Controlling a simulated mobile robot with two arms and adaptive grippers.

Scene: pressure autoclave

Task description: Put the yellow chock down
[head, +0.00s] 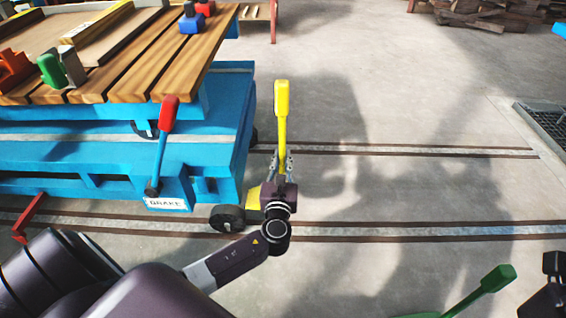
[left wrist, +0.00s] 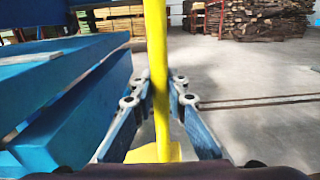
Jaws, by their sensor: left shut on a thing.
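The yellow chock has a long upright handle with a thick grip (head: 282,98) and a wedge-shaped foot (head: 253,198). My left gripper (head: 283,165) is shut on the handle's lower part, just above the foot. In the left wrist view the yellow handle (left wrist: 157,70) runs between the two fingers, with part of the foot showing below. The foot is close to the right of the cart's dark wheel (head: 228,218), near the front rail. I cannot tell whether it touches the floor or the wheel. A dark part at the head view's lower right seems to be my right gripper (head: 552,268); its jaws are unclear.
The blue cart (head: 100,150) with a slatted wooden top stands at left. Its red-tipped brake lever (head: 166,130) rises near the chock. Two floor rails (head: 400,230) run rightward. A green handle (head: 490,285) shows at the bottom right. Open floor (head: 400,100) lies right of the cart.

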